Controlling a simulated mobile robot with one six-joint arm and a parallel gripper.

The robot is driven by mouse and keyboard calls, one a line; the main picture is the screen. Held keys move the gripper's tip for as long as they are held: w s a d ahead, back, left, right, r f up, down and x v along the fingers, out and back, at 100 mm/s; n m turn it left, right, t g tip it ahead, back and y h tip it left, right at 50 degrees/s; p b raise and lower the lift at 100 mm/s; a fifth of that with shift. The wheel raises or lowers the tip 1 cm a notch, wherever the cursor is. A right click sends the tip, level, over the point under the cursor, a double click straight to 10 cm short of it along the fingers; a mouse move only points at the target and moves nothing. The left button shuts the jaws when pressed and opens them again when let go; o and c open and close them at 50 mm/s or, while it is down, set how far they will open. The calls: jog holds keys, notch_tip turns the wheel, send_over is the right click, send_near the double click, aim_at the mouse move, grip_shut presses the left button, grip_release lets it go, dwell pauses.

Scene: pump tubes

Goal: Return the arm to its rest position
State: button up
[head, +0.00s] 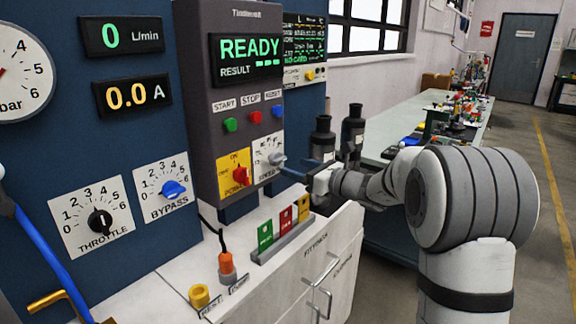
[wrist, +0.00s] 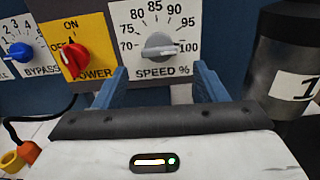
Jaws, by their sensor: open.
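My gripper (wrist: 163,78) is open and empty, its two blue fingers apart. It is in front of the SPEED % panel (wrist: 130,18), with the grey speed knob (wrist: 160,46) between and just above the fingertips in the wrist view. I cannot tell whether the fingers touch the knob. In the head view my gripper (head: 284,167) reaches left from my arm, close to the speed knob (head: 272,158). The arm is stretched out at the right of the head view.
The red power knob (head: 240,174) is left of the speed knob. A grey console (head: 196,90) shows READY. Dark cylinders (head: 352,130) stand close behind my wrist. A white cabinet (head: 335,235) is below, with fittings on top. Open floor (head: 545,200) lies right.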

jog(key=shift+s+d, duration=0.35)
jog(key=shift+d, duration=0.1)
jog(key=s+a+n+g+h+p, duration=0.1)
jog(key=s+n+g+h+p, duration=0.55)
jog(key=s+n, duration=1.15)
jog(key=s+d+n+g+h+p, duration=0.1)
jog(key=s+d+n+h+p, duration=0.2)
jog(key=s+d, duration=0.3)
jog(key=s+d+n+g+h+p, duration=0.1)
jog(key=s+d+n+h+p, duration=0.2)
jog(key=s, duration=1)
jog(key=d+n+h, duration=0.1)
jog(key=d, duration=0.2)
jog(key=shift+s+d+f+n+h, duration=0.2)
jog(key=shift+s+d+n+h, duration=0.05)
jog(key=shift+n+h, duration=0.15)
